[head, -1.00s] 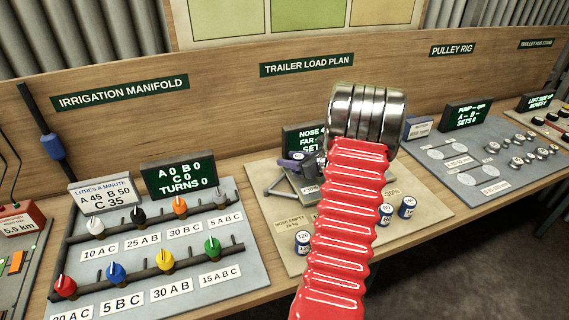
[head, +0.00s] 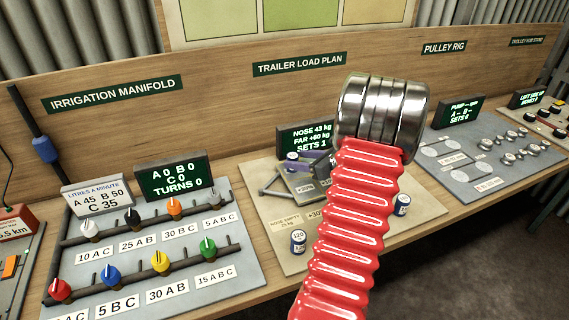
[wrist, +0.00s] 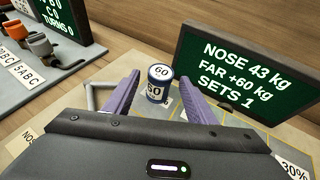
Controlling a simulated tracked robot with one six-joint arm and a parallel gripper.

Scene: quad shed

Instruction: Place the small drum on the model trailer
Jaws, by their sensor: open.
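A small blue-and-white drum (wrist: 158,84) marked 60 stands upright between my gripper's fingertips in the wrist view. My gripper (wrist: 161,90) is open, with a purple finger on either side of the drum; whether either finger touches it is unclear. The grey model trailer (head: 301,187) lies on the beige board in the head view, partly hidden by my red-sleeved arm.
The trailer display (head: 306,138) behind reads NOSE 43 kg, FAR +60 kg, SETS 1. A drum marked 120 (head: 298,242) stands at the board's front, another drum (head: 401,205) right of my arm. The irrigation panel (head: 226,257) is at left, the pulley board (head: 490,160) at right.

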